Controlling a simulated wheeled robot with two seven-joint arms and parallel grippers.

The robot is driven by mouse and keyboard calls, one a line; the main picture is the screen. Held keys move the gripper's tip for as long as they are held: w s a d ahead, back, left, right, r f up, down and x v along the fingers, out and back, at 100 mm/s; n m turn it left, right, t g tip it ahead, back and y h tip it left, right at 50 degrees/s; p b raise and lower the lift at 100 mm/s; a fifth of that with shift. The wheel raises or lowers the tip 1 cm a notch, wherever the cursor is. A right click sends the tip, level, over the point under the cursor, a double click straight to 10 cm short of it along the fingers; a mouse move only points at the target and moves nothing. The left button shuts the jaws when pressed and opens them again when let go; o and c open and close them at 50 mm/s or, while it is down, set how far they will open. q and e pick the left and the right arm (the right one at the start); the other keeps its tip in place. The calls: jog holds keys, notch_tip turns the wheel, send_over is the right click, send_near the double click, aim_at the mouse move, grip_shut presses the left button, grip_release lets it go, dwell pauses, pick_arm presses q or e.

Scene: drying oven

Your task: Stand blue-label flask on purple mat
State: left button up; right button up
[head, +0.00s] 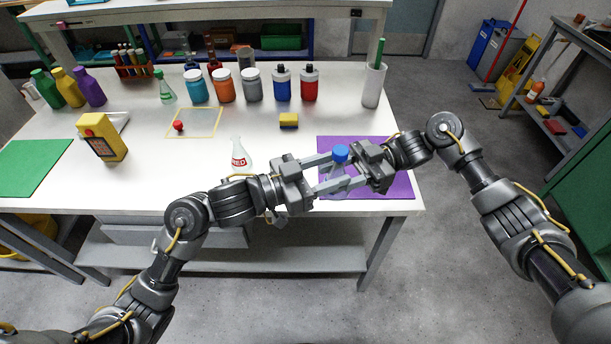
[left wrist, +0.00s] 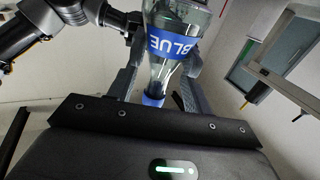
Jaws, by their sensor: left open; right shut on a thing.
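The blue-label flask (head: 340,154) has a blue cap and is held upright above the purple mat (head: 402,188). My right gripper (head: 352,168) is shut on it from the right. My left gripper (head: 333,172) is open, with its two fingers reaching toward the flask from the left, one on each side of it. In the left wrist view the flask (left wrist: 174,46) appears inverted, with its BLUE label and cap showing between the left fingers. The flask's base is partly hidden by the grippers in the head view, so its exact height over the mat is unclear.
A red-label flask (head: 240,155) stands just behind my left forearm. Several bottles and jars line the table's back, and a white cylinder (head: 373,86) stands at the back right. A green mat (head: 30,167) lies far left.

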pick_arm(q)
jog(key=shift+x, duration=1.1)
jog(key=c, duration=0.8)
grip_shut()
pick_arm(e)
jog(key=o, duration=1.1)
jog(key=shift+c, duration=0.2)
jog(key=shift+d, duration=0.1)
jog(key=v, duration=1.2)
jog(key=shift+w, duration=0.1)
